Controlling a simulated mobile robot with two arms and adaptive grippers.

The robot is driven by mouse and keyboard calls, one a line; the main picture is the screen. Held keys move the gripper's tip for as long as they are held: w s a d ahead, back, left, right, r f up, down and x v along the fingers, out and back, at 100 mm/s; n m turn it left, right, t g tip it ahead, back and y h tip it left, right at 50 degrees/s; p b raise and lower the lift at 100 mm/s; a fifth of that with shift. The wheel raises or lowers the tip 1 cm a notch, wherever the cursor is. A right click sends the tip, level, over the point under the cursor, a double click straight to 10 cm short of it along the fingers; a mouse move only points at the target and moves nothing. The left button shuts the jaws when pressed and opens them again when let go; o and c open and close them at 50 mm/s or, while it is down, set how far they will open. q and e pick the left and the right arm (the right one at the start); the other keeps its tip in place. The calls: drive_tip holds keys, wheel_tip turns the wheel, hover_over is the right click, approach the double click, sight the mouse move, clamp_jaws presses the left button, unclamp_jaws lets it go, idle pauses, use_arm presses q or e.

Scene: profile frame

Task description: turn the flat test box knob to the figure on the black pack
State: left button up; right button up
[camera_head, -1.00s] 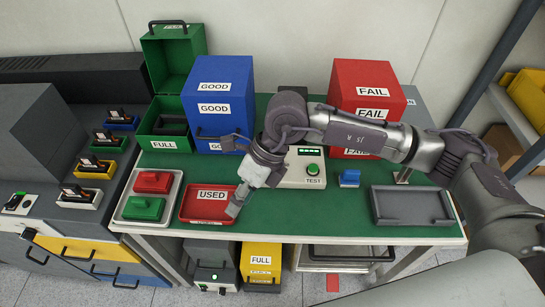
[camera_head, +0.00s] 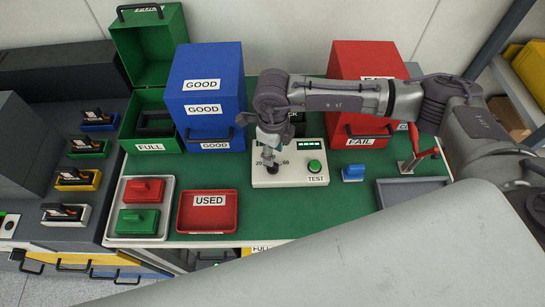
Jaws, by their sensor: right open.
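The flat test box (camera_head: 291,183), cream with a lit green display and a green button marked TEST, lies on the green table mat. The figures 20 and 60 show beside its dark knob (camera_head: 272,168). My right gripper (camera_head: 269,158) is open, pointing down right at the knob; I cannot tell whether its fingers touch it. The gripper and wrist hide part of the dial. A black object (camera_head: 299,129) with a label ending in "CK" is mostly hidden behind my right arm; no figure on it is readable. My left gripper is out of view.
A blue GOOD box (camera_head: 206,107) and a red FAIL box (camera_head: 368,70) stand behind.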

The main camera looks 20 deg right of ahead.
wheel_tip(320, 180, down, 4)
drive_tip(key=shift+f+p, duration=0.15)
drive_tip(key=shift+p, duration=0.25)
drive_tip(key=shift+f, duration=0.7)
drive_tip(key=shift+c, duration=0.6)
drive_tip(key=c, duration=0.5)
clamp_jaws()
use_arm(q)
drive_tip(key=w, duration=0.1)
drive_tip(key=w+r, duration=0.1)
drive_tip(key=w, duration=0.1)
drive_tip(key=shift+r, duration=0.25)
